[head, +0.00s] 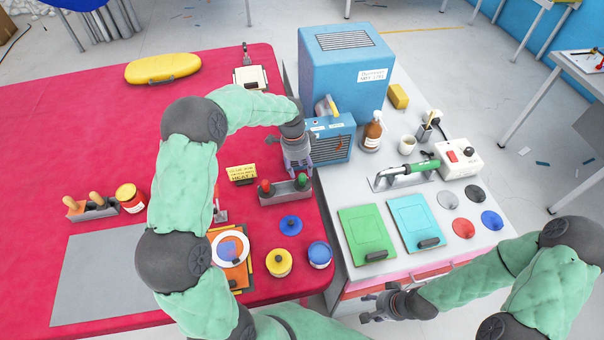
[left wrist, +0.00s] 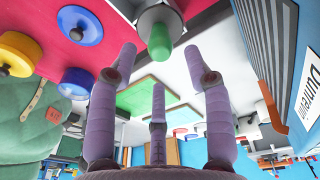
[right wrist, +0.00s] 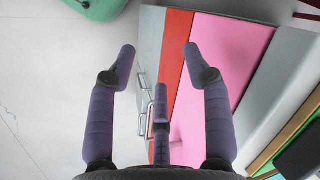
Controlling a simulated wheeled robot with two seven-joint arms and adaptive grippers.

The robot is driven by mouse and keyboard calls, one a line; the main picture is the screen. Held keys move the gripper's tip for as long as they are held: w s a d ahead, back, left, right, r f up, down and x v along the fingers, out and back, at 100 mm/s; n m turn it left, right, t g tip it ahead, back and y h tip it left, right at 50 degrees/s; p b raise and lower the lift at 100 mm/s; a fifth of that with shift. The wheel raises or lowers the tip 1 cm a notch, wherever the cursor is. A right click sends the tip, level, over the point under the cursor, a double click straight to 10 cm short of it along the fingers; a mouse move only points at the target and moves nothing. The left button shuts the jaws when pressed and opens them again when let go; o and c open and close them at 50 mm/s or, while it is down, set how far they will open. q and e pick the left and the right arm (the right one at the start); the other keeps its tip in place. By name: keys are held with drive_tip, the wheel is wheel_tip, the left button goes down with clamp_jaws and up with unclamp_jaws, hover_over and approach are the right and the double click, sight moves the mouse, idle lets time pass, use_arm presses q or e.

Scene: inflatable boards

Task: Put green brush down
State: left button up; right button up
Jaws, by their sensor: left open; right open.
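The green brush (head: 303,181) stands in a grey holder (head: 286,196) on the red table, with only its green handle showing. Its handle also shows in the left wrist view (left wrist: 160,41), beyond my fingertips and apart from them. My left gripper (head: 298,166) is open and empty, just behind the holder near the table's right edge; it also shows in the left wrist view (left wrist: 161,62). My right gripper (head: 368,306) is open and empty in front of the white cabinet; it also shows in the right wrist view (right wrist: 160,58).
A red-handled tool (head: 265,186) stands beside the brush in the holder. A blue heater-like box (head: 330,140) is close to my left gripper. Yellow (head: 279,263) and blue (head: 320,255) pots stand in front. The cabinet top holds a green board (head: 366,233) and a light-blue board (head: 414,218).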

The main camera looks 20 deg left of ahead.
use_arm(q)
wheel_tip(320, 180, up, 8)
drive_tip(key=a, duration=0.1)
drive_tip(key=shift+f+p, duration=0.25)
drive_tip(key=shift+p, duration=0.15)
